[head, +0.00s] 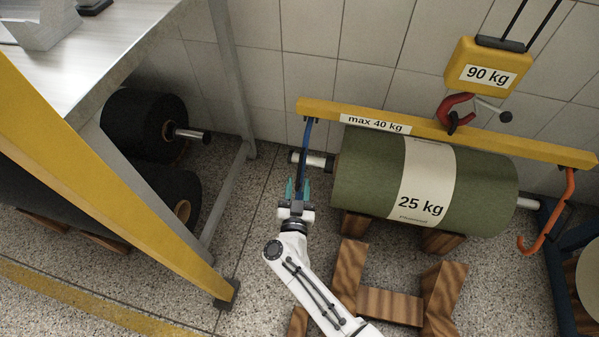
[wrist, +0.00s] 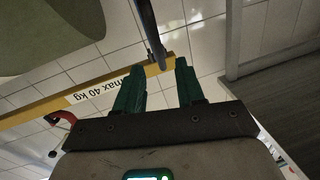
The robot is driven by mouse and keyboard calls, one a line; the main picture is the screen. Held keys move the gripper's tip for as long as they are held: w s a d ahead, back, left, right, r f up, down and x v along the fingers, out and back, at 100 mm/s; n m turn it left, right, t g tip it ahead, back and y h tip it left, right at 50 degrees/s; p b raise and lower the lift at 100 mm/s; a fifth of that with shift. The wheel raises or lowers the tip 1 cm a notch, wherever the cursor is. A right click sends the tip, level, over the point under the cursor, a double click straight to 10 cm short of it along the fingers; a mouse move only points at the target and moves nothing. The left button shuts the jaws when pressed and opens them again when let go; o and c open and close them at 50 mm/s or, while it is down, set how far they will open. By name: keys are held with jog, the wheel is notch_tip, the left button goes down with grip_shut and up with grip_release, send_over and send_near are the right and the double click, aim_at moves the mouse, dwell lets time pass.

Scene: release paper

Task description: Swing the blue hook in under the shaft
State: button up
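The blue hook (head: 307,133) hangs from the left end of the yellow beam (head: 463,142). The shaft (head: 312,161) sticks out of the left end of the green 25 kg roll (head: 370,180), and the hook hangs close to it. My gripper (head: 297,183) is below the beam end with its teal fingers apart. In the wrist view the hook (wrist: 148,28) shows dark and reaches the gap between the fingertips (wrist: 160,64); no contact is clear. The hook's lower tip is hidden or out of view.
An orange hook (head: 567,215) hangs at the beam's right end. The beam hangs from a red hook (head: 445,107) under the yellow 90 kg block (head: 487,66). Wooden supports (head: 389,305) stand below the roll.

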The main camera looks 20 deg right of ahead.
aim_at(300, 171)
jog(key=b+x, duration=0.2)
jog(key=x, duration=0.2)
jog(key=shift+w+d+f, duration=0.15)
jog(key=shift+w+f, duration=0.05)
jog(key=shift+r+b+x, duration=0.2)
jog(key=shift+b+x, duration=0.4)
jog(key=shift+x, duration=0.3)
jog(key=shift+c, duration=0.4)
grip_shut()
